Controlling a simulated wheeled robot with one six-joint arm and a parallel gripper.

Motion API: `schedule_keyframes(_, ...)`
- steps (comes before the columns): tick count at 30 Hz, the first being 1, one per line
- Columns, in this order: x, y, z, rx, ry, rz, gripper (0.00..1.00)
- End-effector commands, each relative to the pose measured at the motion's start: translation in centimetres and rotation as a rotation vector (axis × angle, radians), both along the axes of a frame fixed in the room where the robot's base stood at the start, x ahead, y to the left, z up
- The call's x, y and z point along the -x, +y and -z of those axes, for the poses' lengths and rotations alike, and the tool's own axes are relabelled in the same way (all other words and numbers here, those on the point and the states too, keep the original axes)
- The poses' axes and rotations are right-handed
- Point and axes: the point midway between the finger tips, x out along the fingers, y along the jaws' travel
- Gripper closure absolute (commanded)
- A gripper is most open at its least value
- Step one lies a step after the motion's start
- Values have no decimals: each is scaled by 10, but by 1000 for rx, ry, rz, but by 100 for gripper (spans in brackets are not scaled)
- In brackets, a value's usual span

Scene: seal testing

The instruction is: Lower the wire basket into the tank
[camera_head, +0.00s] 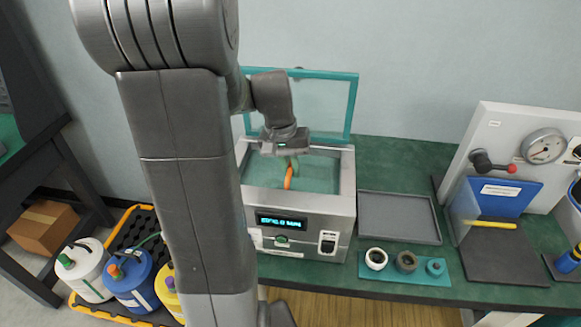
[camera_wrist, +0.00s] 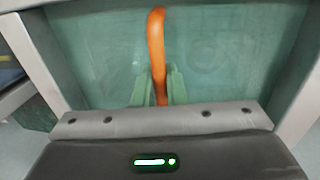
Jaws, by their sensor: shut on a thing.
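The tank (camera_head: 300,205) is a metal box with an open top, a lit display on its front and greenish contents inside. Its teal-framed clear lid (camera_head: 352,105) stands raised behind it. My gripper (camera_head: 289,166) is over the tank opening, pointing down. An orange handle (camera_head: 288,180) shows at its fingers. In the wrist view, the orange handle (camera_wrist: 156,45) runs between the two green fingers of my gripper (camera_wrist: 160,86), which are shut on it. The wire mesh of the basket cannot be made out in either view. The tank's metal rim (camera_wrist: 35,60) shows at the left of the wrist view.
A grey tray (camera_head: 400,218) lies just right of the tank, empty. A teal holder (camera_head: 388,287) with three ring-shaped parts is in front of it. A gauge panel (camera_head: 510,135) stands at the right. Bottles (camera_head: 134,283) stand on the floor at the left.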

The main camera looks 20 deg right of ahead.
Motion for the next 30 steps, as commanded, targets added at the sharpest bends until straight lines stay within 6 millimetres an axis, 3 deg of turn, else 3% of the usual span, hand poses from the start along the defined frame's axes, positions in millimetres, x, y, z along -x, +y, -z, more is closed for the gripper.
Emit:
schedule_keyframes(29,0,0,12,0,0,0,100)
schedule_keyframes(30,0,0,12,0,0,0,85)
